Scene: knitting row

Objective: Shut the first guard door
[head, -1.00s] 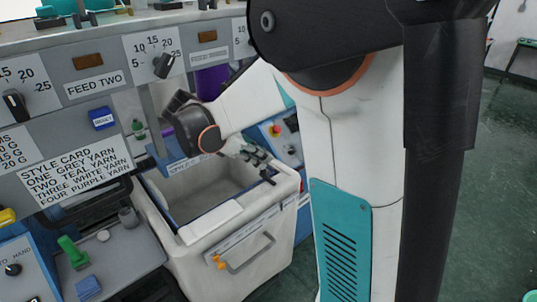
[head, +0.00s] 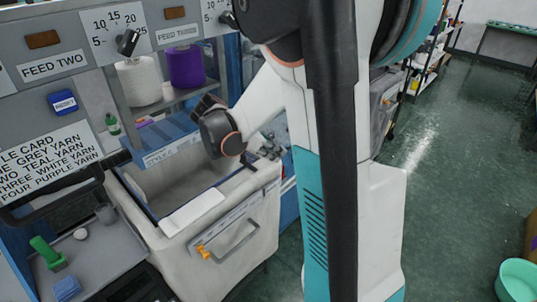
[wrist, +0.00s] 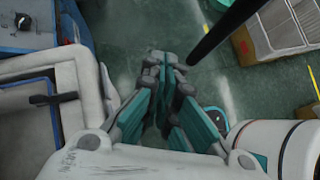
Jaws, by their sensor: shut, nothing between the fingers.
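No part labelled as the first guard door shows, and I cannot tell which panel it is. A black bar handle (head: 55,192) crosses the front of the grey machine at the left of the head view, below the style card (head: 45,160). My gripper (wrist: 165,65) is shut and empty in the wrist view, with green floor beneath its fingertips. In the head view its dark fingers (head: 268,147) show only in part behind my arm, near the right rim of the white bin (head: 245,190).
The bin has a grey handle and an orange latch (head: 202,252). White (head: 138,82) and purple (head: 186,66) yarn cones stand on a machine shelf. A teal bucket (head: 518,281) is at lower right. A stacked box (wrist: 270,35) shows in the wrist view. Floor at right is largely clear.

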